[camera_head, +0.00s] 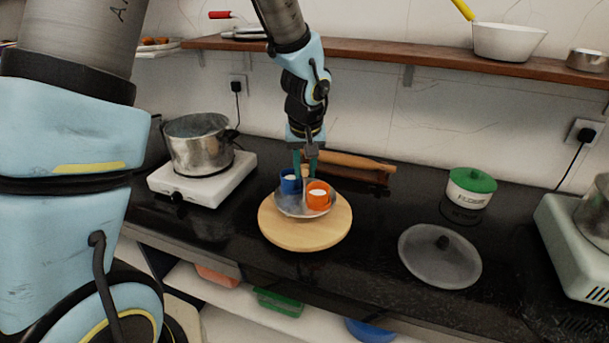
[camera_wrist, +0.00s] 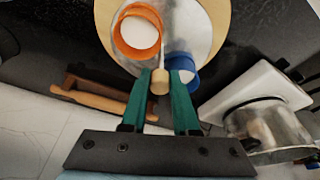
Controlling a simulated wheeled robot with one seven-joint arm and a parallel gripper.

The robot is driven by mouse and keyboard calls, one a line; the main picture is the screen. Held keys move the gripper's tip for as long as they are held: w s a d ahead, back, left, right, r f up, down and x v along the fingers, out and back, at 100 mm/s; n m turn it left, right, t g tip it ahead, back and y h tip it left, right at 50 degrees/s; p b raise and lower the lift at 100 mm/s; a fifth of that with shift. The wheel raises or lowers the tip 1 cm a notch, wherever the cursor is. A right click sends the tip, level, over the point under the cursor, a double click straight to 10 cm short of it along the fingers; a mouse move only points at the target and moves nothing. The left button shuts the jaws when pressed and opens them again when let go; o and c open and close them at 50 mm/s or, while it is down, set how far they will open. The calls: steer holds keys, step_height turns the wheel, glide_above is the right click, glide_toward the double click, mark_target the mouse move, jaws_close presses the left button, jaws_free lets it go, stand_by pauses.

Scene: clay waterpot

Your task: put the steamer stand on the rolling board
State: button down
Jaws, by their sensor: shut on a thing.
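The steamer stand (camera_head: 291,209) is a shallow metal dish with a wooden knob, carrying an orange cup (camera_head: 318,197) and a blue cup (camera_head: 290,184). It is over the back half of the round wooden rolling board (camera_head: 305,238); I cannot tell whether it touches the board. My gripper (camera_head: 306,170) points down with its green fingers shut on the wooden knob. In the wrist view, the fingertips of my gripper (camera_wrist: 160,85) close around the knob, and the metal dish (camera_wrist: 188,22) lies beyond. The fingers partly hide the blue cup.
A wooden rolling pin (camera_head: 350,161) lies behind the board. A metal pot (camera_head: 197,150) on a white stove (camera_head: 205,184) stands at left. A grey lid (camera_head: 440,262) and a green-lidded flour jar (camera_head: 470,188) are at right. A shelf (camera_head: 430,58) runs above.

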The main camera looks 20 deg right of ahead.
steer(key=shift+f, duration=1.15)
steer(key=shift+f, duration=0.1)
steer(key=c, duration=0.7)
jaws_free()
steer(key=shift+o, duration=0.2)
steer(key=shift+s+r, duration=0.1)
steer(key=shift+r, duration=0.4)
steer(key=b+v, duration=0.1)
steer(key=v, duration=1)
steer(key=s+a+f+n, duration=0.1)
steer(key=a+f, duration=0.1)
steer(key=a, duration=1.3)
steer(key=s+a+f+n+g, duration=0.1)
steer(key=a+f+n, duration=0.1)
steer(key=a, duration=1.3)
steer(key=shift+f+y, duration=0.4)
steer(key=shift+f, duration=0.4)
